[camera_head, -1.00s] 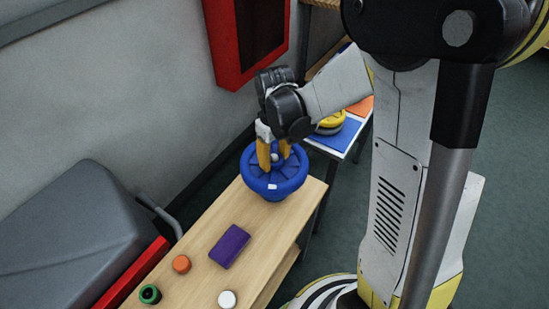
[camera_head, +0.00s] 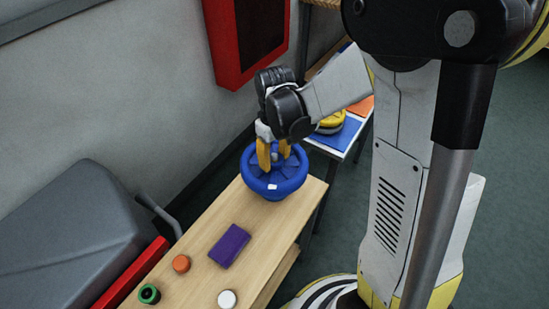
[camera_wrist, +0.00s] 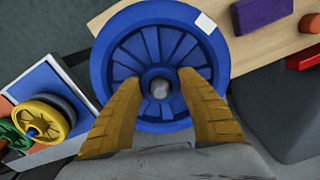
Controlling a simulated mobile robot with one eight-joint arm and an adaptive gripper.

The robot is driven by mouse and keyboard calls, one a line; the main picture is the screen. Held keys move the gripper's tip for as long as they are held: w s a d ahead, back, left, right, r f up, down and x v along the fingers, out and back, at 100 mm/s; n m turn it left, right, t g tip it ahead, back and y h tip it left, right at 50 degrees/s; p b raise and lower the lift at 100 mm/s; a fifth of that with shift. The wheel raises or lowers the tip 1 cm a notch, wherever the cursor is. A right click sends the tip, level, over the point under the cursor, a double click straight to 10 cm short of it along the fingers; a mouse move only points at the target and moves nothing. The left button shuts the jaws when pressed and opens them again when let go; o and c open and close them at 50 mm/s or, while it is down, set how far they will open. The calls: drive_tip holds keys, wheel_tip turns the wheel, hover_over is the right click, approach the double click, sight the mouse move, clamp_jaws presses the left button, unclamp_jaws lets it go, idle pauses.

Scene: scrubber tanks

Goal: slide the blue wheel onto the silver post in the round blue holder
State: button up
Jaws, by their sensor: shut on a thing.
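The round blue holder (camera_head: 270,196) stands at the far end of the wooden bench. Its rim (camera_wrist: 102,70) carries a white label. The blue wheel (camera_wrist: 126,55), a disc with radial ribs, shows inside this rim; blue against blue makes the boundary hard to see. The round end of the silver post (camera_wrist: 160,88) shows in the wheel's middle, between my fingertips. My gripper (camera_head: 275,166) points down with its yellow fingers either side of the hub, shut on the wheel; it also shows in the wrist view (camera_wrist: 160,82). How deep the wheel sits is hidden.
On the bench (camera_head: 205,225) lie a purple block (camera_head: 230,245), an orange disc (camera_head: 181,263), a green ring (camera_head: 149,294) and a white disc (camera_head: 227,299). A side table behind holds a yellow wheel (camera_head: 333,121). A red wall cabinet (camera_head: 222,45) hangs close behind my gripper.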

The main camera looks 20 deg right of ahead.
drive_tip(key=shift+f+b, duration=0.25)
drive_tip(key=shift+b, duration=0.05)
idle(0.7)
drive_tip(key=o, duration=1.5)
drive_tip(key=shift+c, duration=0.2)
drive_tip(key=shift+r, duration=0.1)
drive_tip(key=shift+r+p, duration=1.1)
drive_tip(key=shift+r, duration=0.3)
drive_tip(key=shift+r, duration=0.1)
drive_tip(key=shift+r+p, duration=2.65)
drive_tip(key=shift+r, duration=0.8)
